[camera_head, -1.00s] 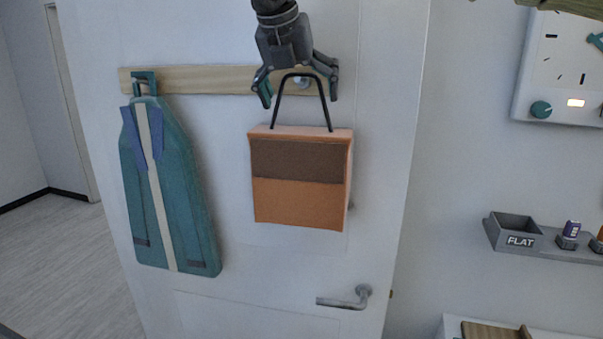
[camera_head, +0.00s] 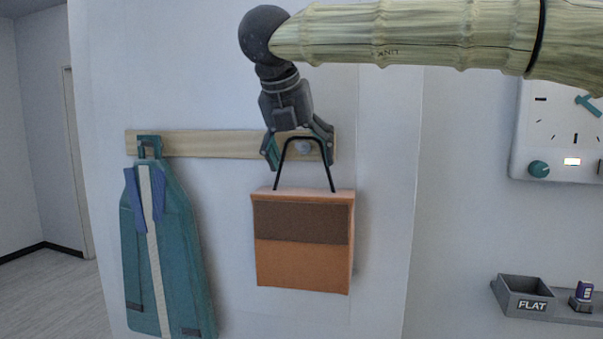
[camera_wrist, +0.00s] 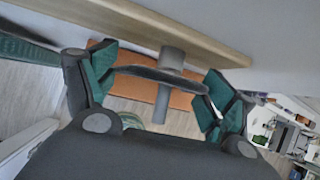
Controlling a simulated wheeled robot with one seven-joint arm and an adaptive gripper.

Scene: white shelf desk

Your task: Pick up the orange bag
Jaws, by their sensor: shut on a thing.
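The orange bag (camera_head: 303,264) has a brown upper panel and a black arched handle (camera_head: 279,165). It hangs upright below the wooden rail on the white door, with its handle arching over a round peg (camera_head: 303,147). My gripper (camera_head: 300,163) is above the bag, with one finger on each side of the handle, shut on it. In the wrist view, the teal finger pads of my gripper (camera_wrist: 160,95) are at both ends of the dark handle bar (camera_wrist: 150,74). The orange bag (camera_wrist: 182,101) shows partly behind it. Exact pad contact is hard to see.
At right are a white wall panel (camera_head: 560,125) with a knob and a grey tray (camera_head: 524,297) marked FLAT. The door surface below the bag is clear.

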